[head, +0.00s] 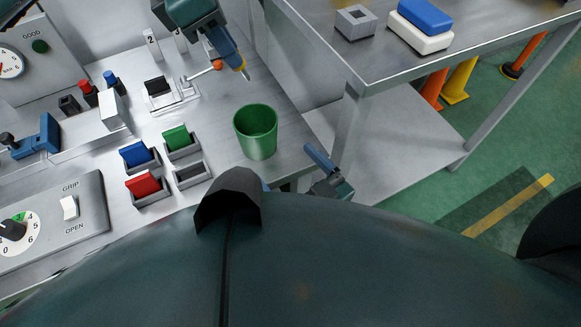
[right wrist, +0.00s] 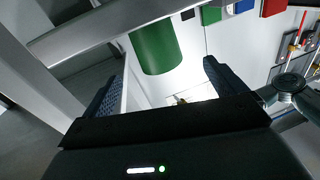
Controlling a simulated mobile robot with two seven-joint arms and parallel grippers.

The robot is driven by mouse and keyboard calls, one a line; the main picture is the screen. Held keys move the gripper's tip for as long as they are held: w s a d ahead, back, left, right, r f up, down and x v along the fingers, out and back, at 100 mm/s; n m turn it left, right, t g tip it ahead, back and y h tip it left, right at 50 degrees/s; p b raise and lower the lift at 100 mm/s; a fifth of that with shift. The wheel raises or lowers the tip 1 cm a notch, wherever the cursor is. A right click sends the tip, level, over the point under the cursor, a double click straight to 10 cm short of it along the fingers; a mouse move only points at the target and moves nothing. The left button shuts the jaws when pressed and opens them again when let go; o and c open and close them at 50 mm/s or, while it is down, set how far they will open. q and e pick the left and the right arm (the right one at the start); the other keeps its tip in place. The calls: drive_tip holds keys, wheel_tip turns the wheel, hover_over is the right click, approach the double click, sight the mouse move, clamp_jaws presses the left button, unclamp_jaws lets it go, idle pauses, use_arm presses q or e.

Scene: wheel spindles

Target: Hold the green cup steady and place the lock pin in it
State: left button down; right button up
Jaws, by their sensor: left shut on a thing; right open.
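The green cup (head: 257,140) stands upright on the grey bench near its right edge, and its inside looks empty. It also shows in the right wrist view (right wrist: 155,48), ahead of the open fingers and apart from them. My right gripper (head: 322,170) is open and empty, low to the right of the cup; it also shows in the right wrist view (right wrist: 165,88). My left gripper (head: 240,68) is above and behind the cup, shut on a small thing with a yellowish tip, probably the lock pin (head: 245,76). Most of that thing is hidden by the fingers.
Red (head: 145,187), blue (head: 137,154) and green (head: 178,139) blocks sit in trays left of the cup. A lever with an orange knob (head: 217,65) stands behind. A side table (head: 375,67) on the right carries a grey block and stacked blue and white pieces.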

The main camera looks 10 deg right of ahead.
sight(247, 122)
drive_tip(key=shift+h, duration=0.3)
drive_tip(key=x, duration=0.8)
drive_tip(key=f+x, duration=0.1)
drive_tip(key=x, duration=0.3)
drive_tip(key=shift+w, duration=0.25)
drive_tip(key=shift+c, duration=0.6)
drive_tip(key=c, duration=0.9)
use_arm(q)
wheel_tip(247, 122, down, 12)
drive_tip(key=shift+f, duration=0.25)
use_arm(e)
drive_tip(key=shift+c, duration=0.2)
use_arm(q)
drive_tip(key=c, duration=1.2)
unclamp_jaws()
